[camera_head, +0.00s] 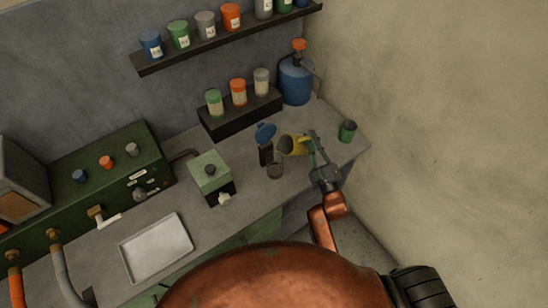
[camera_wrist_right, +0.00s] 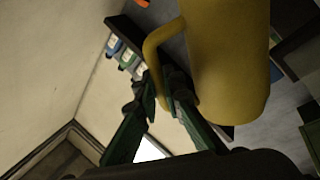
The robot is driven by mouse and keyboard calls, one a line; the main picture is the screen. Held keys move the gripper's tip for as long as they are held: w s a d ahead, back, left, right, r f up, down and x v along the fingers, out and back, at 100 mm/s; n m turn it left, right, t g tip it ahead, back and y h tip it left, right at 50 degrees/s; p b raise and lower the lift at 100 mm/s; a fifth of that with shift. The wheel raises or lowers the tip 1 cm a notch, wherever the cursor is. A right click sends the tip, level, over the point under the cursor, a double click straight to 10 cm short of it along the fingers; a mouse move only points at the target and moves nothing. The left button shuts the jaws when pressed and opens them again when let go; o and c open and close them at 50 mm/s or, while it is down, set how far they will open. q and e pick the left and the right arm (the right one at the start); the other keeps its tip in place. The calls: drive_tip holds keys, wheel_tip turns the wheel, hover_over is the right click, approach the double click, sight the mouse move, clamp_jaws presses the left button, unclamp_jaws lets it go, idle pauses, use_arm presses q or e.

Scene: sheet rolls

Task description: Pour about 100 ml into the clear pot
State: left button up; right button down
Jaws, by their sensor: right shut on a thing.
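A yellow jug (camera_head: 299,144) is tilted, its open mouth towards the left, above the grey counter. My right gripper (camera_head: 318,160) is shut on its handle from the right. The right wrist view shows the yellow body (camera_wrist_right: 228,65) large, with the handle (camera_wrist_right: 152,48) running down to the gripper fingers (camera_wrist_right: 165,98). The clear pot (camera_head: 275,171), small and see-through, stands on the counter below and slightly left of the jug's mouth. I cannot make out a stream or the liquid level in the pot. My left gripper is not in view.
A black stand with a blue top (camera_head: 265,142) is close behind the pot. A green box-shaped device (camera_head: 210,172) stands to the left, and a pale tray (camera_head: 156,247) lies nearer. A green cup (camera_head: 347,131) and blue canister (camera_head: 295,82) stand at the right and back.

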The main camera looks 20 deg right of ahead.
drive_tip(key=shift+w+d+r+m+h+p, duration=0.15)
drive_tip(key=shift+r+m+h+p, duration=0.2)
drive_tip(key=shift+m+p, duration=0.3)
drive_tip(key=f+m, duration=0.1)
drive_tip(key=d+f+m+g+h+p, duration=0.1)
drive_tip(key=w+d+f+m+p, duration=0.1)
drive_tip(key=m, duration=0.1)
drive_tip(key=shift+f, duration=0.2)
drive_tip(key=f, duration=0.2)
drive_tip(key=d+f+m, duration=0.1)
drive_tip(key=f+m+g+b, duration=0.1)
drive_tip(key=f, duration=0.1)
drive_tip(key=shift+w+d+f+m+h, duration=0.2)
drive_tip(key=shift+w+f+m+h, duration=0.05)
drive_tip(key=shift+w+f, duration=0.1)
drive_tip(key=r+m+p, duration=0.1)
drive_tip(key=p, duration=0.2)
drive_tip(key=d+r+m+g+p, duration=0.1)
drive_tip(key=p, duration=0.2)
drive_tip(key=w+r+m+p, duration=0.1)
drive_tip(key=p, duration=0.1)
drive_tip(key=shift+d+m+g+p, duration=0.3)
drive_tip(key=shift+m+p, duration=0.1)
drive_tip(key=shift+a, duration=0.1)
